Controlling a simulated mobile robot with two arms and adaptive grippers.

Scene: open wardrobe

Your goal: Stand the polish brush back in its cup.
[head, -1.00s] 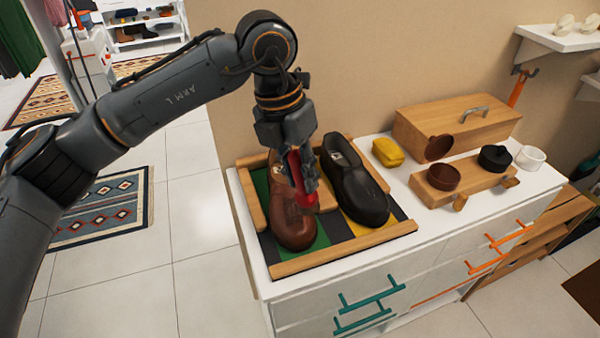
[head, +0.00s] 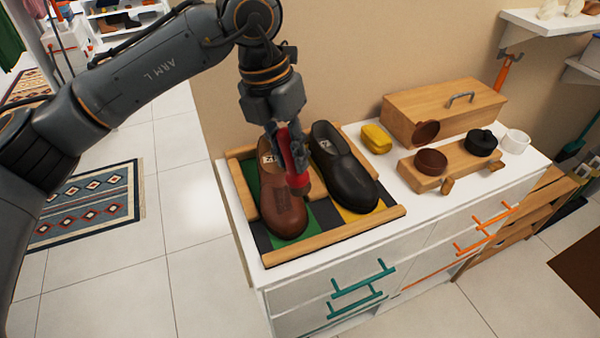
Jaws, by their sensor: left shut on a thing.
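My left gripper (head: 293,158) is shut on a red brush (head: 297,172), which points downward. The brush is over the right side of the brown shoe (head: 276,210) and hides part of it. I cannot tell whether its lower end touches the shoe. A small white cup (head: 516,141) stands empty-looking at the right end of the dresser top. My right gripper is not in view.
A black shoe (head: 343,170) lies beside the brown one in a wood-edged tray (head: 335,238).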

